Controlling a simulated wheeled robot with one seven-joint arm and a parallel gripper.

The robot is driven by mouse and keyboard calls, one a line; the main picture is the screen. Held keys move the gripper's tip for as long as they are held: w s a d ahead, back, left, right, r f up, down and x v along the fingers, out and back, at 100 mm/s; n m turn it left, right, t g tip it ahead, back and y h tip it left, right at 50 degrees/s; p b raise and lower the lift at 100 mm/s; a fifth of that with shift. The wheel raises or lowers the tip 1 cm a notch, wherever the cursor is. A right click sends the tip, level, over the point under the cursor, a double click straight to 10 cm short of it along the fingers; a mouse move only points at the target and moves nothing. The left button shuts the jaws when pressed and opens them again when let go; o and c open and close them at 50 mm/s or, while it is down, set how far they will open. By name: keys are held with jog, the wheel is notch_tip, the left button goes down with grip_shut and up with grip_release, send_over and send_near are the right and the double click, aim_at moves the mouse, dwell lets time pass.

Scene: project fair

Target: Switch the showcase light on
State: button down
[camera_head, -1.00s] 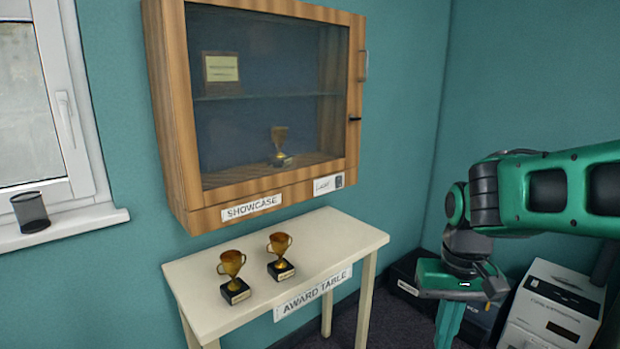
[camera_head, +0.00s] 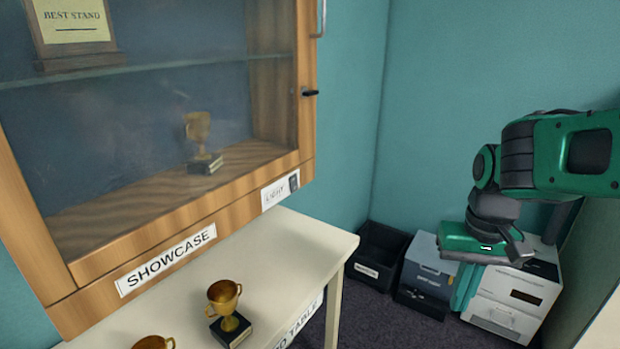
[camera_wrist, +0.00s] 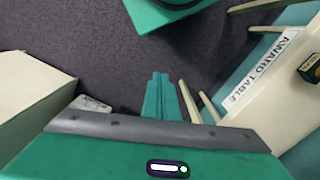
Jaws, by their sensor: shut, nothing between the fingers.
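The wooden showcase (camera_head: 235,205) hangs on the wall at the left of the head view, its glass door shut. A label reading LIGHT (camera_head: 274,193) is on its lower right front, with a small dark switch (camera_head: 294,182) at the label's right end. The inside of the showcase looks dim. My gripper (camera_head: 464,290) is at the right, pointing down, well apart from the showcase and the switch. In the wrist view its fingers (camera_wrist: 157,95) are together with nothing between them, above the dark carpet.
The award table (camera_head: 300,243) stands below the showcase with gold trophies (camera_head: 229,315) on it; its label shows in the wrist view (camera_wrist: 263,70). A black bin (camera_head: 377,258), a grey box (camera_head: 428,268) and a white machine (camera_head: 515,298) stand on the floor at the back.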

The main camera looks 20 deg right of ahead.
aim_at(294, 183)
jog(key=shift+a, duration=0.1)
jog(key=w+a+r+m+t+h, duration=0.15)
jog(key=w+r, duration=0.25)
jog(key=w, duration=0.4)
jog(key=w+a+r+t, duration=0.2)
jog(key=w+r, duration=0.2)
jog(key=w, duration=0.3)
jog(key=w+a+r+m+t, duration=0.1)
jog(key=w+a+r+t, duration=0.1)
jog(key=w+a+r, duration=0.2)
jog(key=w+a+r+t+y, duration=0.1)
jog(key=w+a+r, duration=0.3)
jog(key=w+a, duration=0.4)
jog(key=shift+w+a+r+m+t, duration=0.25)
jog(key=shift+w+a+m+t, duration=0.15)
jog(key=shift+w, duration=0.5)
jog(key=w+a+f, duration=0.2)
jog(key=w+f, duration=0.6)
jog(key=w, duration=0.1)
jog(key=shift+f, duration=0.4)
